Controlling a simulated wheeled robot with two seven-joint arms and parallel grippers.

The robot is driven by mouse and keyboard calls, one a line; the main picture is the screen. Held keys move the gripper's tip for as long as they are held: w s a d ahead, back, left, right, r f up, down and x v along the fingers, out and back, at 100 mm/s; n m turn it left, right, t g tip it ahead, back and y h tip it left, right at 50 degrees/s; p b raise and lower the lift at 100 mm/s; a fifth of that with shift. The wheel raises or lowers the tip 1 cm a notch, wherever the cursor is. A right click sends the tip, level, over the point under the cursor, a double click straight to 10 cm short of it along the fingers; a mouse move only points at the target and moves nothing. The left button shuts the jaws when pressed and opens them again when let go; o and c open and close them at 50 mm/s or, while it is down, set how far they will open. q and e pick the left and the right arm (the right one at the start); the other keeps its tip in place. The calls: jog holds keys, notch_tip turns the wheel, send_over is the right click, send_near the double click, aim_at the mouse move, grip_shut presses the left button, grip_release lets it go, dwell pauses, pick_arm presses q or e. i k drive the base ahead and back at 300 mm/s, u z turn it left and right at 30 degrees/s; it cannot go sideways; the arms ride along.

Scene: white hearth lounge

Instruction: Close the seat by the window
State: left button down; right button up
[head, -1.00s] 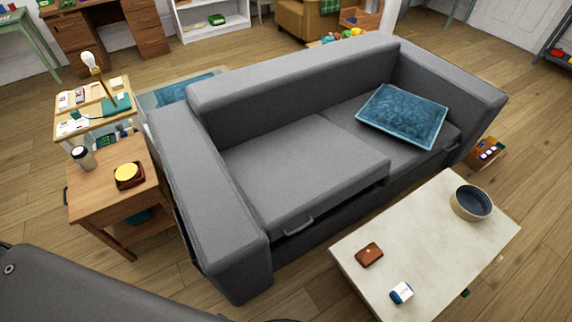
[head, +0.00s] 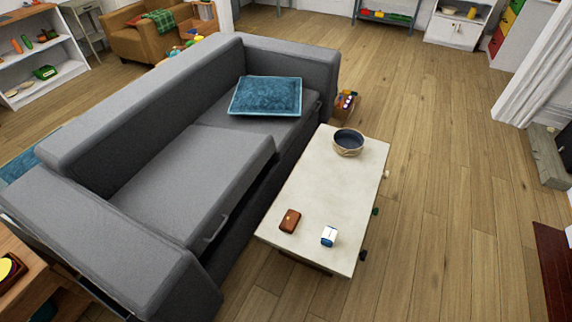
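A grey sofa (head: 120,110) stands on the left in the head view and has two seats. Its near seat (head: 190,172) sits higher at the front, with a dark gap below its front edge and a handle (head: 216,229) there. Its far seat (head: 272,126) sits lower and carries a blue square cushion (head: 266,96). No window shows, so I cannot tell which seat is by it. Neither of my grippers is in view.
A pale low table (head: 325,185) stands close along the sofa's front, bearing a dark bowl (head: 349,141), a brown wallet-like item (head: 290,220) and a small blue-and-white box (head: 329,236). Wooden floor (head: 440,160) is open to the right. A wooden side table (head: 22,268) stands at lower left.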

aim_at(188, 192)
jog(key=z, duration=0.8)
jog(key=k, duration=1.05)
jog(key=z, duration=0.9)
jog(key=i, duration=1.45)
jog(key=u, duration=1.25)
jog(key=i, duration=0.45)
jog(key=u, duration=0.5)
